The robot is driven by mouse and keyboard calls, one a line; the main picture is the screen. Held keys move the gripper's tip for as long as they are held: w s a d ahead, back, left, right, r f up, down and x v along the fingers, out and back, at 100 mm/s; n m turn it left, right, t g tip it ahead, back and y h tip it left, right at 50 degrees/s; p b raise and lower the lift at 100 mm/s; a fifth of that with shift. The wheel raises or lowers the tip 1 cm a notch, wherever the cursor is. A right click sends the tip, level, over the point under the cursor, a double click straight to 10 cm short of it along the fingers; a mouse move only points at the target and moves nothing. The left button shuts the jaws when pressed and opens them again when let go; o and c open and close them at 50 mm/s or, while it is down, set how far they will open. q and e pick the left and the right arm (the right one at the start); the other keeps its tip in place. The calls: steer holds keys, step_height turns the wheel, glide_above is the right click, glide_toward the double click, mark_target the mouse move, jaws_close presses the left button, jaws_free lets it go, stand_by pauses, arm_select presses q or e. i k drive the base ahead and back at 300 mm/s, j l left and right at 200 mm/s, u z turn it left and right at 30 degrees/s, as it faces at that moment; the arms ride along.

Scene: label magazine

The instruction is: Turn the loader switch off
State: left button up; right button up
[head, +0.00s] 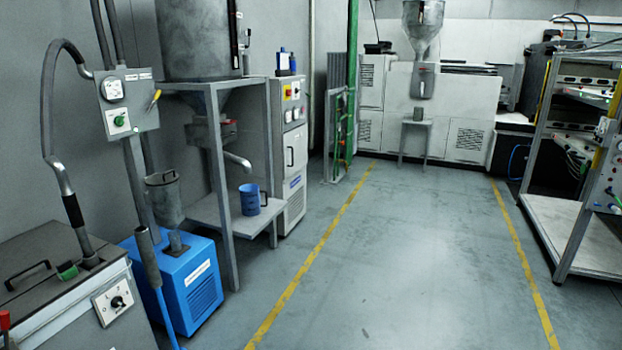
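A grey control box (140,88) on posts at the left carries a round gauge (113,89), a green rotary knob (119,120) on a white plate, and a yellow-handled lever (154,100). A black rotary switch (118,302) on a white marked plate sits on the front of a grey lidded bin at the lower left. I cannot read the labels, so I cannot tell which of these is the loader switch, nor its setting. Neither of my grippers is in view.
A blue machine (186,280) stands beside the bin. Behind it a grey frame (215,190) holds a large hopper, with a blue jug (250,199) on its shelf. A rack (580,225) stands at the right. The floor (405,260) between the yellow lines is clear.

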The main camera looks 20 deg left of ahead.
mark_target(119, 121)
steer(key=i+u, duration=0.1)
steer(key=u, duration=0.3)
steer(key=i+j+u, duration=0.1)
steer(key=u, duration=0.3)
steer(key=i+u, duration=0.1)
steer(key=u, duration=0.3)
steer(key=i+u, duration=0.1)
steer(key=u, duration=0.3)
steer(key=i+l+u, duration=0.85)
steer(key=l, duration=0.35)
steer(key=i+l+u, duration=0.25)
steer(key=l, duration=0.25)
steer(key=i, duration=0.05)
